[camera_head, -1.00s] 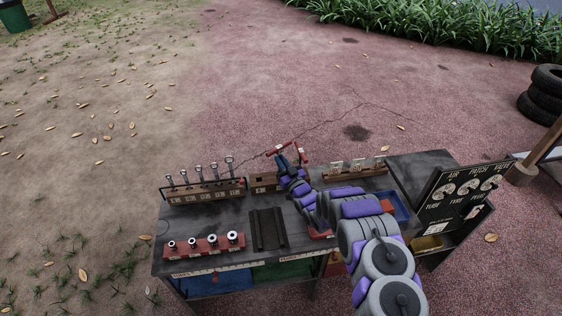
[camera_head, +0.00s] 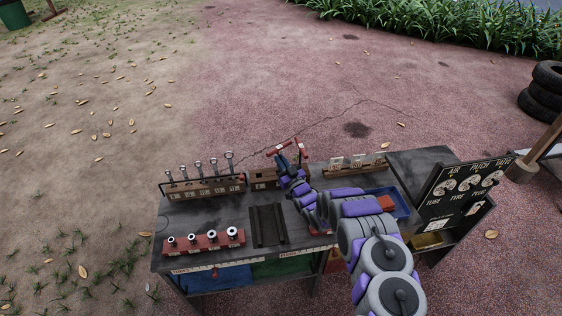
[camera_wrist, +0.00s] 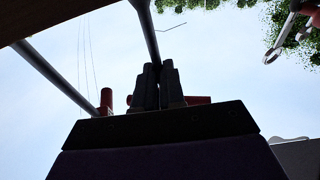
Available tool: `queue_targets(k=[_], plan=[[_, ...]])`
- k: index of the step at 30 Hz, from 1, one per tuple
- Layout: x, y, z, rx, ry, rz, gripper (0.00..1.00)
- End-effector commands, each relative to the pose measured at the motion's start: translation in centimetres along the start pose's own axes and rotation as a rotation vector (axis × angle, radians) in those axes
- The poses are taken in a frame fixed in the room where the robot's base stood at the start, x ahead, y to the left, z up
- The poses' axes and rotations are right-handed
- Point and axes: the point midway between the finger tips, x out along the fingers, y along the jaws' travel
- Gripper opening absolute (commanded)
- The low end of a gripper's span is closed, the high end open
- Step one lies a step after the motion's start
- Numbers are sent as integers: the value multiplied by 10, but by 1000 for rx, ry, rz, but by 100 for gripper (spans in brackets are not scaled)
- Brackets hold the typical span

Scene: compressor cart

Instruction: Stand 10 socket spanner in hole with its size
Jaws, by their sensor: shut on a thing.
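My gripper (camera_head: 291,160) is over the back middle of the bench, at a small wooden block (camera_head: 263,180) with pale labels. In the wrist view my gripper (camera_wrist: 157,72) is shut on the dark shaft of a red-handled socket spanner (camera_wrist: 149,30), with part of its red handle (camera_wrist: 197,100) behind the fingers. A second red-handled spanner (camera_wrist: 45,70) slants beside it, apart from my fingers. Red handle parts also show above the block in the head view. The size marks are too small to read, and the held shaft's far end is out of view.
Ring spanners (camera_head: 199,168) stand in a rack left of the block. A red socket rail (camera_head: 203,242) and a dark tray (camera_head: 267,226) lie in front. A labelled wooden rack (camera_head: 356,170), blue bin (camera_head: 395,203) and black sign board (camera_head: 462,196) are right.

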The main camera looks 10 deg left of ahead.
Motion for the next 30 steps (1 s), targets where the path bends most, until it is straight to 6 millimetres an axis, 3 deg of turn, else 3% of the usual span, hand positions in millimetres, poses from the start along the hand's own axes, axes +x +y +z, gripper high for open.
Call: queue_targets(k=[9, 10, 19, 30], plan=[[-1, 0, 7, -1, 1, 0, 0], [-1, 0, 7, -1, 2, 0, 10], [-1, 0, 6, -1, 1, 0, 39], [-2, 0, 7, 0, 0, 0, 39]])
